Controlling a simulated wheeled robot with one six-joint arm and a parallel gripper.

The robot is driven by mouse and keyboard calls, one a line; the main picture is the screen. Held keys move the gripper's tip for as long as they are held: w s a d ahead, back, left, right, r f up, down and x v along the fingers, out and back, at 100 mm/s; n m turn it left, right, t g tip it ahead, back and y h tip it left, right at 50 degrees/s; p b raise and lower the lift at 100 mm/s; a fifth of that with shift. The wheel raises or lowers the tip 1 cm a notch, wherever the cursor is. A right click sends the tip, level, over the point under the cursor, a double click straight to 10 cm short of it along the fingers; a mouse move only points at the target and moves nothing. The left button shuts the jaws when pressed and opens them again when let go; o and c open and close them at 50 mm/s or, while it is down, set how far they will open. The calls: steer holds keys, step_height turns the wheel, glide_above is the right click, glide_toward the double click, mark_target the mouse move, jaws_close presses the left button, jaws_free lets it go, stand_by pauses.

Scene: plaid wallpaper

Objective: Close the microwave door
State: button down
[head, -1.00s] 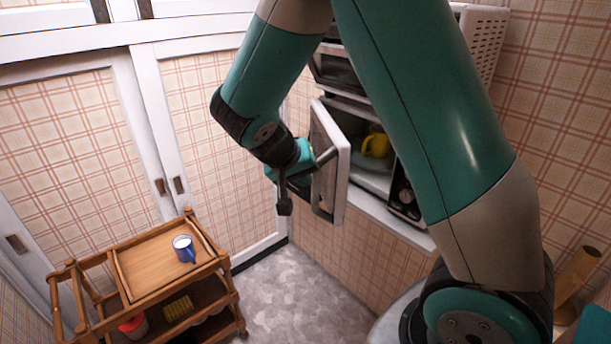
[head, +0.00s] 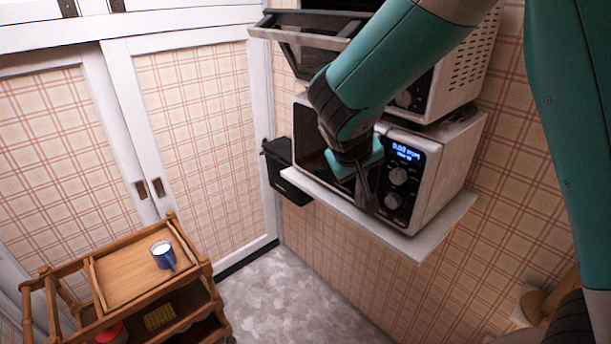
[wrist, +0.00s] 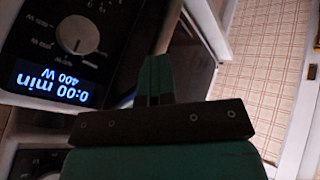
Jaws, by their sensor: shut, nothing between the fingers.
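The microwave (head: 446,160) stands on a white wall shelf, with a lit display and dials on its right side. Its door (head: 311,142) appears flush against the front, though my arm hides part of it. My gripper (head: 368,203) is shut and empty, in front of the door's right part beside the control panel. In the wrist view my gripper (wrist: 154,75) points at the dark door, and the control panel (wrist: 60,60) with the 0:00 min display is at the left. I cannot tell whether the fingers touch the door.
A second oven (head: 460,75) sits on top, its door (head: 305,30) hanging open above my arm. A black box (head: 283,165) is left of the microwave. A wooden trolley (head: 87,270) with a blue mug (head: 163,255) stands at the lower left. The floor (head: 290,300) between is clear.

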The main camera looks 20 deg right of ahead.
steer(key=shift+d+r, duration=0.1)
steer(key=shift+d, duration=0.45)
steer(key=shift+a, duration=0.1)
steer(key=s+a+r+b, duration=0.2)
steer(key=s+a+r, duration=0.5)
steer(key=r, duration=0.1)
steer(key=s+a+f+n+g+y, duration=0.1)
steer(key=s+a+n+y, duration=0.1)
steer(key=s, duration=0.4)
steer(key=s+a+f+n+g+y+b, duration=0.1)
steer(key=s+a+n+g+y, duration=0.1)
steer(key=s+y, duration=0.2)
steer(key=s+a+f+n+g+y+b, duration=0.1)
steer(key=s+a+f+n+g+y, duration=0.1)
steer(key=s, duration=0.8)
steer(key=shift+n+y, duration=0.5)
steer(key=shift+y, duration=0.2)
